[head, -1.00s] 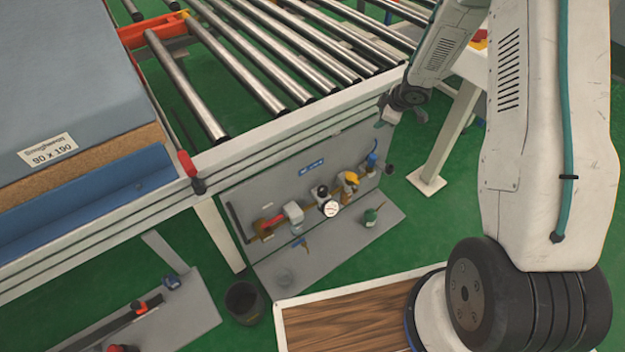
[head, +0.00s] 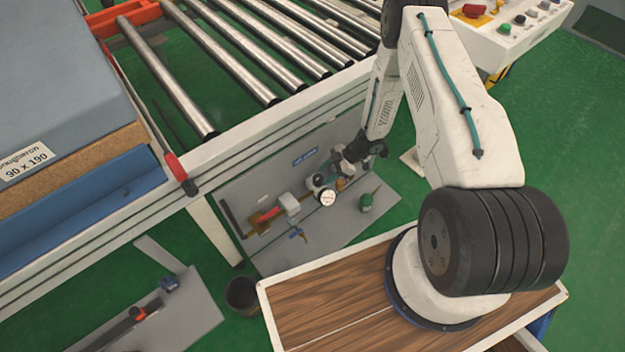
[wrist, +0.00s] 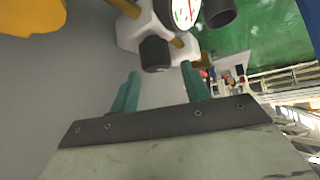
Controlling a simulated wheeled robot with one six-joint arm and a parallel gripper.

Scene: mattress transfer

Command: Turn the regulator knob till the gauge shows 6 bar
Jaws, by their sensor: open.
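The pressure gauge (head: 327,197) is a small white dial on the grey panel under the conveyor. In the wrist view the gauge (wrist: 183,12) is cut by the top edge; red and green marks show, but I cannot read its value. A black knob (wrist: 155,54) sticks out of the pale regulator body (wrist: 128,32) beside the gauge. My gripper (wrist: 160,68) is open, its teal fingers on either side of the knob's near end; I cannot tell whether they touch it.
A red-handled valve (head: 268,215) and a white unit (head: 289,205) sit left of the gauge. The roller conveyor's frame (head: 290,118) runs above the panel. A dark bucket (head: 241,293) stands on the floor.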

